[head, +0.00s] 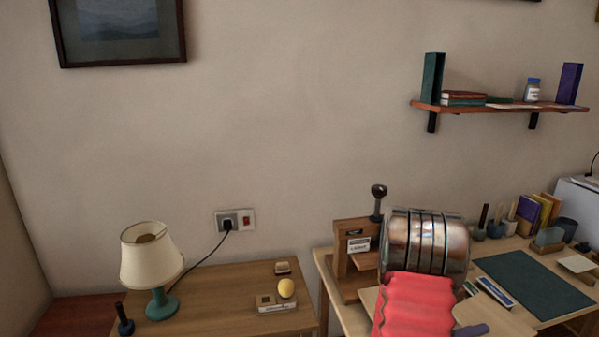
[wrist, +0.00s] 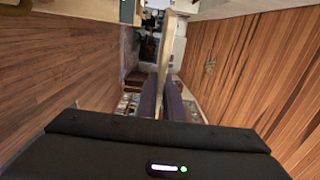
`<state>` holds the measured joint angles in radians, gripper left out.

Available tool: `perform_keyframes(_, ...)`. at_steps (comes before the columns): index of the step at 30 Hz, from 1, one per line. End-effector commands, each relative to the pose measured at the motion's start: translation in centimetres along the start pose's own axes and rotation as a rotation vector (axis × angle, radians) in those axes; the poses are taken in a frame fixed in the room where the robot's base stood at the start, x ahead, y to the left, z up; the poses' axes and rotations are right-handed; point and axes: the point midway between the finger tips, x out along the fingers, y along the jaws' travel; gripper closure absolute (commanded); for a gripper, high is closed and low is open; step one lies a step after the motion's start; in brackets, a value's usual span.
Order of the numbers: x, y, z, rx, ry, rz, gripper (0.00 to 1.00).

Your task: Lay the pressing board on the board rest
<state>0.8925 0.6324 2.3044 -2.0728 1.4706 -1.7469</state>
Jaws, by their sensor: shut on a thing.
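The pressing board appears in the wrist view as a pale wooden panel (wrist: 166,45), seen nearly edge-on between the two dark purple fingers of my gripper (wrist: 162,100). The gripper is shut on it. In the head view a pale flat panel (head: 503,319), likely the same board, shows at the bottom beside a purple-grey finger of my gripper (head: 471,330), in front of the right desk. My red-sleeved arm hides much of it. I cannot make out the board rest with certainty in either view.
A wooden press (head: 354,250) with a dark knob stands on the right desk, close behind my arm. A dark green mat (head: 530,282) and small desk items lie to the right. The left table holds a lamp (head: 150,262) and a yellow egg-shaped object (head: 286,288).

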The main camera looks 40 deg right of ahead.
Motion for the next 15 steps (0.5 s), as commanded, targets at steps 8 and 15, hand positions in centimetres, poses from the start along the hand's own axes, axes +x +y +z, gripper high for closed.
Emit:
perform_keyframes(8, -5.3, 0.9, 5.5, -0.001, -0.168, 0.0, 1.0)
perform_keyframes(15, -11.3, 1.9, 10.2, -0.002, -0.332, 0.001, 1.0)
